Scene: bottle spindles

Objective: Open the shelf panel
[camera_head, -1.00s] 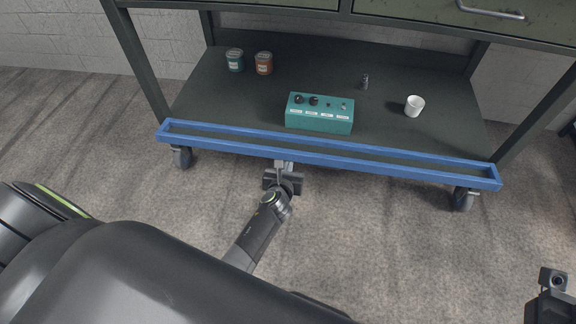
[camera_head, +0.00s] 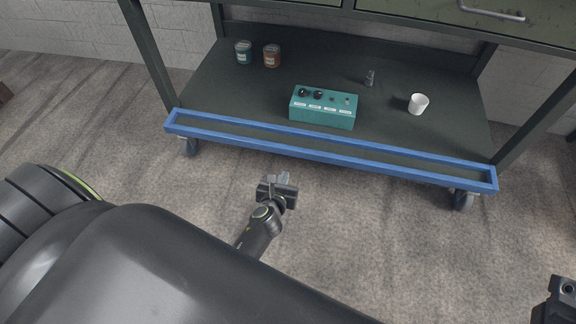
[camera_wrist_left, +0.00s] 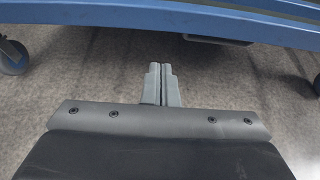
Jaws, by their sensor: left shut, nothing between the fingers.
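The shelf panel is a blue rectangular frame (camera_head: 330,154) along the front edge of the low dark shelf (camera_head: 235,98). It lies folded down, about level with the shelf. It also shows across the top of the left wrist view (camera_wrist_left: 150,22). My left gripper (camera_head: 284,178) is shut and empty, in front of the panel and a little below it, apart from it. Its closed fingers (camera_wrist_left: 161,84) point toward the panel in the left wrist view. At the lower right of the head view is a part of my right arm (camera_head: 556,302); its fingers are not visible.
On the shelf stand a teal control box (camera_head: 323,108), a green can (camera_head: 243,51), a brown can (camera_head: 272,55), a small grey item (camera_head: 370,78) and a white cup (camera_head: 418,104). Caster wheels (camera_head: 190,147) sit under the cart. The floor in front is clear.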

